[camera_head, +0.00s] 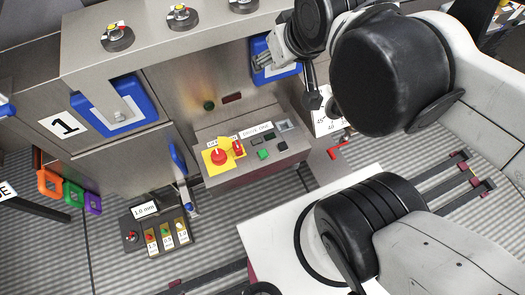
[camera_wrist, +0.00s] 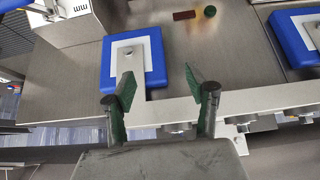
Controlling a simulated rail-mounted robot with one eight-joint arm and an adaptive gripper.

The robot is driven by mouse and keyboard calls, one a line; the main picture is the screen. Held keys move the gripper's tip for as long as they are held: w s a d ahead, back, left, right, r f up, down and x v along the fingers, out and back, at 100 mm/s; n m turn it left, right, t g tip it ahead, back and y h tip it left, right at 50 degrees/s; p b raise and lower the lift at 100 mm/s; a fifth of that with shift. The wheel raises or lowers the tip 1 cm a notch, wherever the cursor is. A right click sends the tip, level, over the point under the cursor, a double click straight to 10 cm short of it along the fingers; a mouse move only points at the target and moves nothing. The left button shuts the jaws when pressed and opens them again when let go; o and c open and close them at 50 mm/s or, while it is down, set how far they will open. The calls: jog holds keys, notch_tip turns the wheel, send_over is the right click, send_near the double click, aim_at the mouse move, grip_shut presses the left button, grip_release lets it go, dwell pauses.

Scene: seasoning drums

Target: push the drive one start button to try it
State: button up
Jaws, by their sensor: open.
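The control box (camera_head: 240,172) with a label reading DRIVE ONE (camera_head: 256,131) stands in the middle of the head view. A green button (camera_head: 264,154) sits on its sloped top near the front edge, among darker buttons (camera_head: 282,142) whose markings I cannot read. A red mushroom button on a yellow plate (camera_head: 218,157) and a red switch (camera_head: 238,147) are to its left. My gripper (camera_head: 262,62) is behind and above the box, near the right blue-framed pad. In the wrist view its fingers (camera_wrist: 163,92) are open and empty. The control box is not visible there.
Blue-framed pads (camera_head: 115,105) (camera_wrist: 107,65) hang on the metal housing. A small box of colored switches (camera_head: 158,235) stands front left. A red bracket (camera_head: 340,150) is right of the box. The space directly above the box looks clear.

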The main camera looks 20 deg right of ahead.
grip_shut()
dwell(1.4)
